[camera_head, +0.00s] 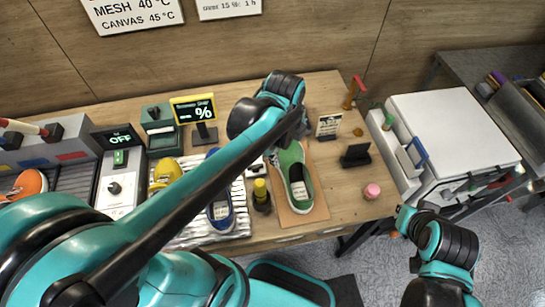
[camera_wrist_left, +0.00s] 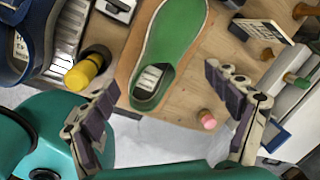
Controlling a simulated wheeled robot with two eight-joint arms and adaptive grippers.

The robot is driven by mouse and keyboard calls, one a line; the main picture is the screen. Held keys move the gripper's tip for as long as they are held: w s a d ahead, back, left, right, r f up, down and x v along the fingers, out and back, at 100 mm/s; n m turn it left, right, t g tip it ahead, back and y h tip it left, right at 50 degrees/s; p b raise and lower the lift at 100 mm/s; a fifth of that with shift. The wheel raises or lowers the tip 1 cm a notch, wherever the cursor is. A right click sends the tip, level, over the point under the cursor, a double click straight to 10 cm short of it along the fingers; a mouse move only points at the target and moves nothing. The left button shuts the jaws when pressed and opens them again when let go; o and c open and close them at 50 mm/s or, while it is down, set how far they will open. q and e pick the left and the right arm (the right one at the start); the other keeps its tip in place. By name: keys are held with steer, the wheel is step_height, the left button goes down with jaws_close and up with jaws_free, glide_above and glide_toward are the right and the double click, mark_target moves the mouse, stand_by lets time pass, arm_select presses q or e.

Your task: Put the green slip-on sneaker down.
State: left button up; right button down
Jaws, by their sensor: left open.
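The green slip-on sneaker (camera_head: 283,160) rests sole down on a brown mat (camera_head: 314,213) on the workbench. Its heel opening faces the front edge and a pale label shows inside. It also shows in the left wrist view (camera_wrist_left: 178,38). My left gripper (camera_head: 300,132) is over the toe end in the head view. In the left wrist view its fingers (camera_wrist_left: 160,80) are spread wide, with nothing between them.
A yellow-topped bottle (camera_head: 261,194) stands just left of the mat. A blue sneaker (camera_head: 221,212) and a yellow one (camera_head: 166,173) lie on a white rack (camera_head: 190,236). A pink item (camera_head: 371,191) and a small card (camera_head: 328,124) are to the right. A white-lidded cart (camera_head: 455,130) stands beyond.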

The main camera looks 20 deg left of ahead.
arm_select(q)
steer(key=s+a+n+t, duration=0.1)
steer(key=s+n+t, duration=0.1)
steer(key=n, duration=0.8)
steer(key=s+a+r+n+t, duration=0.1)
steer(key=s+n, duration=0.4)
steer(key=n, duration=0.6)
steer(key=shift+s+a+r+t, duration=0.2)
steer(key=shift+a+t, duration=0.35)
steer(key=shift+t, duration=0.55)
steer(key=shift+f+b, duration=0.55)
steer(key=shift+f, duration=0.05)
